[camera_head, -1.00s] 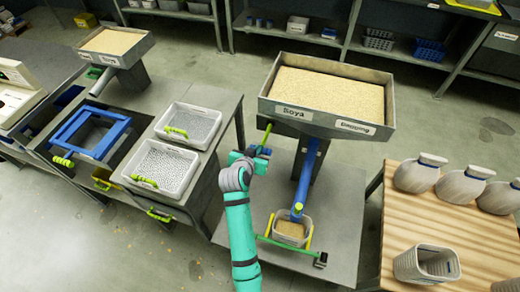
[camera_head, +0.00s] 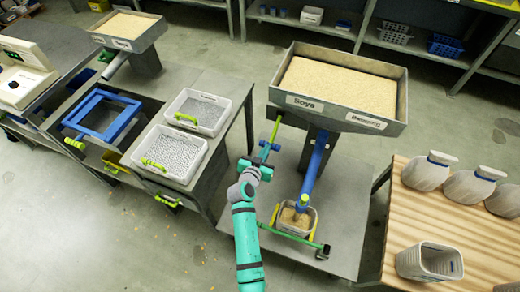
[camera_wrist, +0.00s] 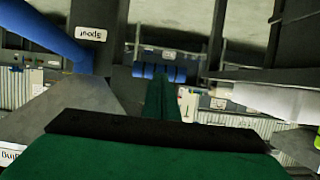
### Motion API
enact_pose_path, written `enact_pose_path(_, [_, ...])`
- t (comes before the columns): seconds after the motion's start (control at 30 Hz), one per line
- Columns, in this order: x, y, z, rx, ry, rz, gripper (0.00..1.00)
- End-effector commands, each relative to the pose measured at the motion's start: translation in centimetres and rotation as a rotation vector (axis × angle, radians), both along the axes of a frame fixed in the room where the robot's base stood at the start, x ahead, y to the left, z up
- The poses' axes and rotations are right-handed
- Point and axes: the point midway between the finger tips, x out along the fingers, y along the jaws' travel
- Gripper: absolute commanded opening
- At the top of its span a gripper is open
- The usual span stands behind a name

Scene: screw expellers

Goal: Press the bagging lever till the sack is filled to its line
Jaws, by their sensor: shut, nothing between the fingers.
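The bagging lever (camera_head: 275,131) is a thin green bar on the left side of the grain hopper (camera_head: 334,86), beside its "Soya" label. My gripper (camera_head: 263,159) is shut at the lever's lower end with its blue fingers over or against it; I cannot tell if they touch. In the wrist view the blue fingers (camera_wrist: 160,73) show beyond my green hand. A blue chute (camera_head: 316,165) runs down from the hopper into a small open grey sack (camera_head: 312,222). Tan grain lies in the sack. Its fill line cannot be made out.
The sack stands between yellow side pieces above a green bar (camera_head: 285,234). Two white trays (camera_head: 172,153) lie on the left bench.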

Motion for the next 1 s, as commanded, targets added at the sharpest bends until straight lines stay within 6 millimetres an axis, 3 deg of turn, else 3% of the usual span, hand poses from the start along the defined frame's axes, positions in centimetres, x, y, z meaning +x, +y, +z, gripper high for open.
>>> enact_pose_path(0.43, [-0.1,-0.7,-0.5,0.002,0.010,-0.011,0.00])
enact_pose_path(0.67, [-1.1,0.1,1.9,0.002,0.004,-0.008,0.00])
enact_pose_path(0.73, [-1.7,0.5,3.1,0.002,0.001,-0.004,0.00])
enact_pose_path(1.0, [-7.1,2.3,4.0,0.001,0.003,-0.002,0.00])
